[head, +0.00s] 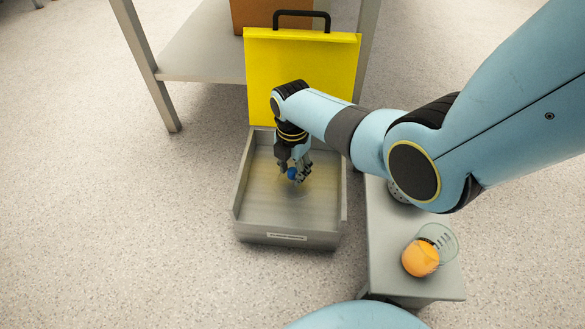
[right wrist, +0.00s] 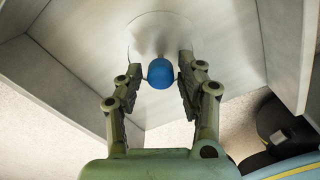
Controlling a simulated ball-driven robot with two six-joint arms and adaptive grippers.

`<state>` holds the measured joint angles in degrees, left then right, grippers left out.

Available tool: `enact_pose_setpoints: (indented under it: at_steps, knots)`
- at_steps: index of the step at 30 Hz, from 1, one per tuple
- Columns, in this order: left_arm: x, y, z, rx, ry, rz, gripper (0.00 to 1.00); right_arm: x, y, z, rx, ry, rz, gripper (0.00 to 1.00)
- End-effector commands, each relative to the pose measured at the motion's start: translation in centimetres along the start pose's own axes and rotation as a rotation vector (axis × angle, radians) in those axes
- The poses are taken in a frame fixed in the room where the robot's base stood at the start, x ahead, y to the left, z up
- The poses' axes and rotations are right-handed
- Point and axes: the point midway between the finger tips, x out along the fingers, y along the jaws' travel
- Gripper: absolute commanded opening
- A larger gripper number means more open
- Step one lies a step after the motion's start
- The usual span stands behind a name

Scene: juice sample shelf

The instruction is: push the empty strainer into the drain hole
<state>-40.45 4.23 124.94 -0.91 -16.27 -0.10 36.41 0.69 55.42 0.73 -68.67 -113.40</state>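A grey open tray (head: 248,205) stands on the floor, with a round wet-looking patch on its bottom. My right gripper (head: 294,172) reaches down into it. A perforated metal piece (head: 398,191), partly hidden by my arm, is on the grey side bench (head: 388,250). My left gripper is not in view.
A yellow panel (head: 300,75) with a black handle stands upright behind the tray. A glass with an orange (head: 420,258) lies on the bench. A shelf rack (head: 200,60) with a brown box (head: 258,14) stands behind. Floor at left is clear.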

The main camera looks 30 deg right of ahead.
Motion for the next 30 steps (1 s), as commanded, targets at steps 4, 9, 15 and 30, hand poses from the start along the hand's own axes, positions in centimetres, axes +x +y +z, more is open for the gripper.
enact_pose_setpoints:
  at_steps: [4,9,15,30]
  knots:
    - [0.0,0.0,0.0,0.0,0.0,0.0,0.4,0.0,0.0,0.0,0.0,0.0,0.0,0.53]
    - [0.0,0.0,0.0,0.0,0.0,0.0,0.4,0.1,-0.1,0.0,0.0,0.001,-0.001,0.53]
    - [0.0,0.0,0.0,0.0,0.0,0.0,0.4,-1.0,0.0,0.0,0.0,0.0,0.0,0.53]
    - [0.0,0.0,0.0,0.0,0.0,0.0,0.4,-10.6,0.1,0.0,0.0,-0.001,0.002,0.53]
